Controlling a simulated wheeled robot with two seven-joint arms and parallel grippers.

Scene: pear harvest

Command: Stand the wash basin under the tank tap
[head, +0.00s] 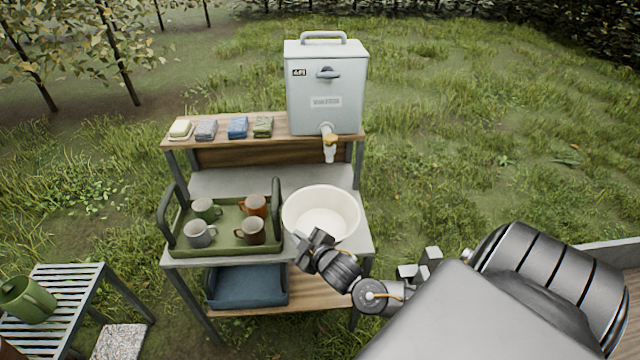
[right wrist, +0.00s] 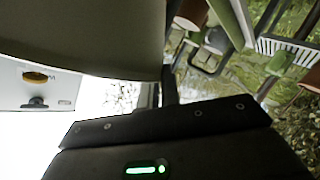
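The white wash basin (head: 327,200) is upright at the right end of the grey counter, below and nearer than the tap. I cannot tell whether its base touches the counter. The grey tank (head: 345,85) stands on the upper shelf, its tap (head: 329,148) hanging over the shelf's front edge. My right gripper (head: 308,240) is at the basin's near left rim and looks shut on it. In the right wrist view the basin (right wrist: 90,35) fills the upper left, with a dark finger (right wrist: 169,85) against its edge. My left gripper is not in view.
A green tray (head: 232,242) with several mugs stands close to the basin's left. Soap and folded cloths (head: 237,127) lie on the upper shelf. A blue bin (head: 245,287) sits on the lower shelf. A slatted stand (head: 62,290) holds a green jug (head: 28,299) at left.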

